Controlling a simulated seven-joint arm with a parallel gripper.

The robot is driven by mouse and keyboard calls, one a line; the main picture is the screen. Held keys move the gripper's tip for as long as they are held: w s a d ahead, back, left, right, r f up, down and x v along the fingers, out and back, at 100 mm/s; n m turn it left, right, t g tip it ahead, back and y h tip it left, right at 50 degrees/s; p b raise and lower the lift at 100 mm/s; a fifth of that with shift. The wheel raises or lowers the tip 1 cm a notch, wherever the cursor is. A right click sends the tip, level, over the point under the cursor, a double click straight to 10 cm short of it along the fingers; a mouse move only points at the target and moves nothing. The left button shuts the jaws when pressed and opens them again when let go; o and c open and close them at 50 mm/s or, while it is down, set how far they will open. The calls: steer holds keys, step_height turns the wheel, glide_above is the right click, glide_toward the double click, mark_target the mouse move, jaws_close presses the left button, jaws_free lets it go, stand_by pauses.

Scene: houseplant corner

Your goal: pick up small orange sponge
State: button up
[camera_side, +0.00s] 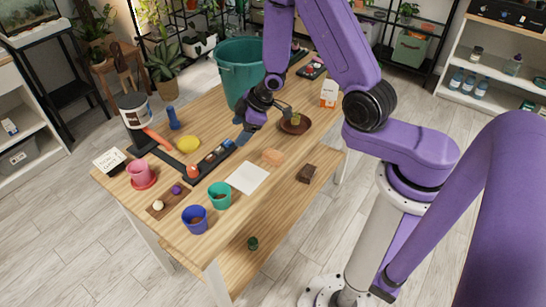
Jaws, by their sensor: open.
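The small orange sponge (273,157) lies flat on the wooden table, just right of a white sheet of paper. My gripper (241,137) hangs over the table to the left of the sponge and a little farther back. It is open, and I see nothing between its fingers. The gripper and the sponge are apart. The sponge is in clear view and nothing covers it.
The white paper (248,178) lies beside the sponge. A black tray (225,156) with small items is left of it. A brown saucer (304,130) with a small plant stands behind. A teal bin (229,95) stands behind my gripper.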

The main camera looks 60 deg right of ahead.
mark_target(278, 156)
steer(key=f, duration=0.1)
steer(key=s+d+f, duration=0.1)
steer(key=shift+f+m+t+y, duration=0.3)
steer(key=shift+m+t+y, duration=0.1)
steer(key=shift+s+d+f+m+t+y, duration=0.3)
steer(key=shift+s+f+t, duration=0.2)
steer(key=shift+f, duration=0.05)
steer(key=s+m+t, duration=0.1)
steer(key=s+f+m+t, duration=0.1)
steer(key=s, duration=0.1)
steer(key=s+d+t, duration=0.1)
steer(key=s, duration=0.1)
steer(key=shift+f+m+t, duration=0.3)
steer(key=shift+m, duration=0.1)
steer(key=s+d+f+m+t+h, duration=0.1)
steer(key=s+m+t+h, duration=0.3)
steer(key=s, duration=0.5)
steer(key=shift+m+g, duration=0.6)
steer(key=shift+m, duration=0.1)
steer(key=shift+x, duration=3.8)
steer(key=shift+d, duration=0.1)
steer(key=c, duration=1)
